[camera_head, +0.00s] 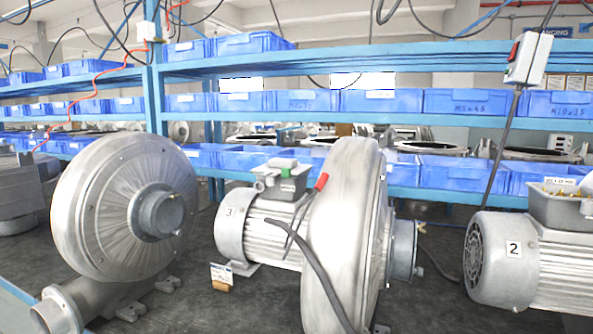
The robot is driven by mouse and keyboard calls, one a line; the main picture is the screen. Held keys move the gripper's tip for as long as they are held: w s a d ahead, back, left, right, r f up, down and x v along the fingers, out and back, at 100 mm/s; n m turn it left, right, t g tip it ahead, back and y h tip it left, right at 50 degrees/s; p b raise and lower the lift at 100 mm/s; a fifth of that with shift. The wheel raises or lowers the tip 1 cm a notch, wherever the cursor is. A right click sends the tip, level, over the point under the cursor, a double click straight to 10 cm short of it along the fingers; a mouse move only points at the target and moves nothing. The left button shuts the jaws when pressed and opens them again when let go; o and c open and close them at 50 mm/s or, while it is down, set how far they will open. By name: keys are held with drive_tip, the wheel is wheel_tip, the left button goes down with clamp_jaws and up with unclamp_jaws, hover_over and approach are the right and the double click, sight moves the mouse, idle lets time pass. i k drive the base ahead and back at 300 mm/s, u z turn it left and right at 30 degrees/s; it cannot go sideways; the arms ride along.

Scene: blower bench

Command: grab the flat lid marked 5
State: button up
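I see no flat lid marked 5 in the head view. My gripper is not in view. A grey motor marked 3 (262,235) stands mid-bench, joined to a silver blower housing (338,240). A grey terminal box (281,180) with a green piece on it sits on top of that motor. At the right edge is a grey motor marked 2 (530,262). Its terminal box (560,208) is open at the top, with yellowish parts inside.
A large silver blower (100,210) stands at the left on the dark bench top (205,300). A small card (221,275) stands before motor 3. Blue shelves with blue bins (380,101) run behind. A control box (528,58) hangs upper right on a cable.

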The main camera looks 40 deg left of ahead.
sight(274, 166)
drive_tip(key=z, duration=1.35)
drive_tip(key=i, duration=0.1)
drive_tip(key=u, duration=2.95)
drive_tip(key=k, duration=0.9)
drive_tip(key=u, duration=0.15)
drive_tip(key=i, duration=0.9)
drive_tip(key=u, duration=0.3)
